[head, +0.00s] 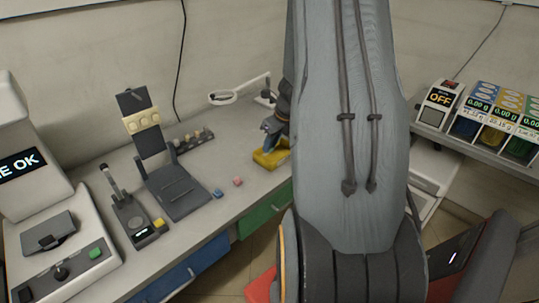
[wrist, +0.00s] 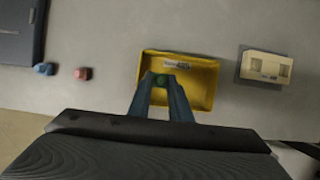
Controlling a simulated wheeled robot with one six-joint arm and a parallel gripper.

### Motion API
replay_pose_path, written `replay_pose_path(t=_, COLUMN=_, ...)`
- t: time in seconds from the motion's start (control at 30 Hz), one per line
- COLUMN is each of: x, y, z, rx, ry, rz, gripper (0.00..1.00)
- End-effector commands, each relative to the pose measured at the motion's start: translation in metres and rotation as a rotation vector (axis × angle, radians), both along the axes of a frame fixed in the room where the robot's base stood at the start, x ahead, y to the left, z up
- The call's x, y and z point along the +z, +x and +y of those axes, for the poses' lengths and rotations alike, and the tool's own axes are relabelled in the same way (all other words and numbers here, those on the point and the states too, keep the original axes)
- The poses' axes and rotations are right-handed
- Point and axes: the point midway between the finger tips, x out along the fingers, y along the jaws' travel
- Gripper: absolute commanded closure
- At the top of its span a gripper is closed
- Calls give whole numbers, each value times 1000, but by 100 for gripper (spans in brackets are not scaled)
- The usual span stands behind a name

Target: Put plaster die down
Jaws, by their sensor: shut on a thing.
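My gripper (wrist: 163,78) is over the yellow tray (wrist: 211,85), its two fingers shut on a small green piece (wrist: 160,79), which I take to be the plaster die. The fingers hide most of the piece. I cannot tell how high it is above the tray floor. In the head view my gripper (head: 270,128) is just above the yellow tray (head: 266,160), partly behind my arm; the piece does not show there. The tray has a small label inside its back wall.
A blue piece (wrist: 43,69) and a pink piece (wrist: 83,73) lie on the bench left of the tray. A cream block (wrist: 267,68) with two square recesses sits to its right.

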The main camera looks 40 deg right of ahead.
Motion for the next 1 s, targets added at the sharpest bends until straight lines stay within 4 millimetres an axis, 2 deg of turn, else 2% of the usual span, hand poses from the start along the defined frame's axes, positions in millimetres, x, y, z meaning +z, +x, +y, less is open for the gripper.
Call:
replay_pose_path(t=0.4, x=-45, y=1, z=1, rx=2, ry=0, rz=0, gripper=100)
replay_pose_path(t=0.83, x=-50, y=1, z=1, rx=3, ry=-1, rz=-1, gripper=100)
replay_pose_path(t=0.87, x=-49, y=1, z=1, rx=3, ry=-1, rz=-1, gripper=77)
replay_pose_path(t=0.93, x=-48, y=1, z=1, rx=3, ry=-1, rz=-1, gripper=65)
replay_pose_path(t=1.0, x=-48, y=1, z=1, rx=3, ry=-1, rz=-1, gripper=64)
